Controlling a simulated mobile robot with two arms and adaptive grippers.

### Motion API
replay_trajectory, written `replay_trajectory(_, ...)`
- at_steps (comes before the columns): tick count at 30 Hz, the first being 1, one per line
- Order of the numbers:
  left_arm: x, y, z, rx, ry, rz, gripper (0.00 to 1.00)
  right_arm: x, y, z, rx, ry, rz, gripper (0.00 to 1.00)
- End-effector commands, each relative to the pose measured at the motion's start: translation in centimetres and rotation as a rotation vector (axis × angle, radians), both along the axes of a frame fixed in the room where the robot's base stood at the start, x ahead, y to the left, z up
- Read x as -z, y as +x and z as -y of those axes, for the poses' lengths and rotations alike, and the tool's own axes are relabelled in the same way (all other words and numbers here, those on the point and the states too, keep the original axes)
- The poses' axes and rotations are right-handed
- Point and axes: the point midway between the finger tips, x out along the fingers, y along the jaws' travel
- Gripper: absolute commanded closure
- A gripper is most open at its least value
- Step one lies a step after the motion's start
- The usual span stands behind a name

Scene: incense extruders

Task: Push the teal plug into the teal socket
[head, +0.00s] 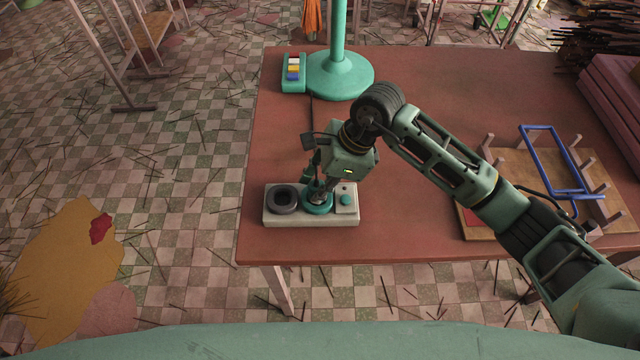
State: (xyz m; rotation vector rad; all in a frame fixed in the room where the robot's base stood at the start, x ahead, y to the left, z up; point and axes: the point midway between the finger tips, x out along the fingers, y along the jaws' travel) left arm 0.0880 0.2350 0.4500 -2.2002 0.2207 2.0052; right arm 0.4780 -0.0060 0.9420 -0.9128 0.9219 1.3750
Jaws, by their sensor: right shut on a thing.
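A pale block (275,219) lies near the front edge of the table. It bears a dark grey ring-shaped socket at its left, the teal socket (318,209) in its middle and a small raised plate with a teal knob at its right. My right gripper (317,191) points down over the teal socket. It is shut on the teal plug, which is mostly hidden by the fingers. The plug is at the socket's mouth; I cannot tell how deep it sits. My left gripper is not in view.
The red-brown table (430,230) is clear around the block. A teal lamp base (340,75) and a small box with coloured buttons (293,73) stand at the back. A wooden board with pegs and a blue frame (545,165) lies at the right.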

Motion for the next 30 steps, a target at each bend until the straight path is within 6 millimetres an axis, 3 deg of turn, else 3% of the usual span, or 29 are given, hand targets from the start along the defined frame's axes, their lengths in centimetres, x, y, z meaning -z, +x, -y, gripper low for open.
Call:
replay_trajectory(2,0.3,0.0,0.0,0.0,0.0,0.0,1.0,0.4,0.0,0.0,0.001,-0.001,-0.001,1.0)
replay_trajectory(3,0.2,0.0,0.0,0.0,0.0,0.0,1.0,0.3,0.0,0.0,0.001,-0.001,-0.001,0.73)
replay_trajectory(10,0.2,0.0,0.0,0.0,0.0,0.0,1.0,0.2,0.0,0.0,0.0,-0.002,-0.001,0.53)
replay_trajectory(21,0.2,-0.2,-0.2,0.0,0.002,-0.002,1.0,-0.3,0.0,0.2,0.0,-0.002,0.001,0.53)
replay_trajectory(26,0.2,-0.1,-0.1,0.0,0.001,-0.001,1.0,-2.5,0.1,1.2,0.0,-0.003,0.004,0.53)
replay_trajectory(30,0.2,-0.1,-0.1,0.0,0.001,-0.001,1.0,-5.4,0.2,2.4,0.0,-0.003,0.005,0.53)
